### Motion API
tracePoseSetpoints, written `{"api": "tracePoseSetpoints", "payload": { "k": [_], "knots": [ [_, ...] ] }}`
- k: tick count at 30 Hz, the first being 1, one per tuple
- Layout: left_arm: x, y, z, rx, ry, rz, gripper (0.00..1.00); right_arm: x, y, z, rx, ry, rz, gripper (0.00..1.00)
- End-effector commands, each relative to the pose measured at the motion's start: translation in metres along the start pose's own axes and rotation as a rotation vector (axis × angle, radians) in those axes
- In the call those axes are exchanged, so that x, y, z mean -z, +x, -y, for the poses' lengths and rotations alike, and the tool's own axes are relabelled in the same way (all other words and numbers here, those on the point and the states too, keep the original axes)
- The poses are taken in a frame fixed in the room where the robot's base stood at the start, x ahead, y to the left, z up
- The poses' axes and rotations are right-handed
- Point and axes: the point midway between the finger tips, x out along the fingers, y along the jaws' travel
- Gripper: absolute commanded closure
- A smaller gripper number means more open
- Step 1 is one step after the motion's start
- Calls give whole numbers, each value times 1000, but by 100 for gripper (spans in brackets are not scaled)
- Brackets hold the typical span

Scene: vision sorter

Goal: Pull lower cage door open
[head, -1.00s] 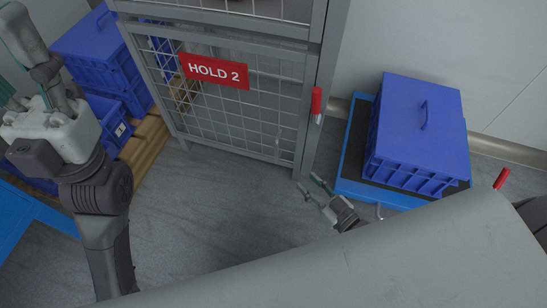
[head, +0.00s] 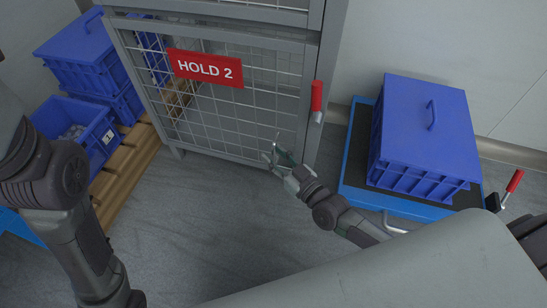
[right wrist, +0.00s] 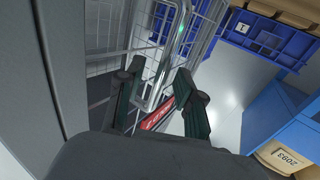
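The lower cage door (head: 245,115) is a grey frame with wire mesh and a red HOLD 2 sign (head: 205,68). I cannot tell whether it stands slightly ajar. A red-gripped handle (head: 317,97) is on the post at its right. My right gripper (head: 272,147) is open in front of the door's lower right part. In the right wrist view, a shiny metal bar loop (right wrist: 163,85) shows between and beyond the spread fingers (right wrist: 160,103); contact is not clear.
A closed blue crate (head: 420,135) stands on a blue cart (head: 355,160) to the right. Blue bins (head: 90,65) stand on a wooden pallet (head: 125,175) at the left. The grey floor (head: 200,220) before the cage is clear.

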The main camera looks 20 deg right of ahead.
Motion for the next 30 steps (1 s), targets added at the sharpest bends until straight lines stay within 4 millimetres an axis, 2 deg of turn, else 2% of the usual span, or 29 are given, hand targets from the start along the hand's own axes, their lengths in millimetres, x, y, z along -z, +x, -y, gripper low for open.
{"api": "tracePoseSetpoints", "payload": {
  "k": [11,18,30],
  "knots": [
    [2,2,-1,-3,1,-9,52,0,7,0,0,-1,1,63],
    [2,2,-1,-4,1,-10,52,0,6,0,0,-1,1,100],
    [2,3,-1,-4,1,-11,52,0,6,0,-1,0,1,100]
  ]
}}
